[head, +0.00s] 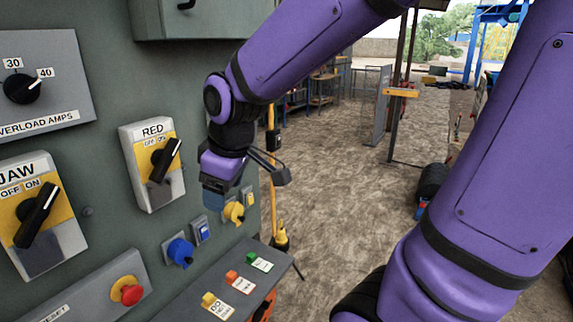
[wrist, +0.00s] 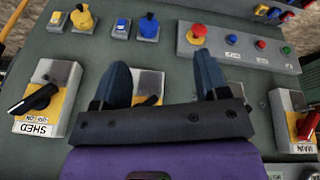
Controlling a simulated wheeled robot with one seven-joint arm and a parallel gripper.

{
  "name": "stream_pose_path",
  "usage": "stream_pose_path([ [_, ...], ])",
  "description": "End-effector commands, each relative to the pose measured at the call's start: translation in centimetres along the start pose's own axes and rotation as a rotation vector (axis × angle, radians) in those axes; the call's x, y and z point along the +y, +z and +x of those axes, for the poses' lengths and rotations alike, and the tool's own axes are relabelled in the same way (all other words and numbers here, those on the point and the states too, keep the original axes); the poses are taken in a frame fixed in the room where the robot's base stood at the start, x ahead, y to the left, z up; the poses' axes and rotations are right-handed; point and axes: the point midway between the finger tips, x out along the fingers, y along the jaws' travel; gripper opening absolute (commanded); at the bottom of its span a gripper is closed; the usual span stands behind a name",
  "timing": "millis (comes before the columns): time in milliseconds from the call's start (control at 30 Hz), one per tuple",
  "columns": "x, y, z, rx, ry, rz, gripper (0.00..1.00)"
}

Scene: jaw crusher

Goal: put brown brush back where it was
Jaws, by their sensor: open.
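I cannot make out a brown brush in either view. My gripper (head: 214,198) hangs close in front of the green-grey control panel, just right of the RED switch box (head: 153,165) in the head view. In the wrist view my gripper (wrist: 163,75) has its two blue fingers well apart, with nothing held between them. A grey and yellow switch box (wrist: 149,84) shows behind the fingers, partly hidden by them and the gripper body.
The panel carries the JAW switch (head: 38,215), a red button (head: 127,290) and a blue knob (head: 180,252). A ledge below holds small yellow, orange and green pieces with labels (head: 240,283). A SHED switch (wrist: 47,98) is beside my gripper. Open ground (head: 325,200) lies to the right.

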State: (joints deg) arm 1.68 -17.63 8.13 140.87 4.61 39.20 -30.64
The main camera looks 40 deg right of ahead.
Motion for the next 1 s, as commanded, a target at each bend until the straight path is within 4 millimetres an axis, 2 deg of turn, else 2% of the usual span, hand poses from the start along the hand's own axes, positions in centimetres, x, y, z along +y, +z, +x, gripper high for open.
stream_pose_path([
  [33,-0.1,0.9,-1.5,0.017,0.019,0.053,0.68],
  [200,-0.4,4.1,-5.7,0.062,0.059,0.254,0.68],
  [400,-1.1,7.8,-9.0,0.114,0.081,0.464,0.68],
  [600,-1.6,9.7,-10.3,0.141,0.085,0.57,0.68],
  [1000,-1.6,10.0,-10.5,0.143,0.085,0.585,0.68],
])
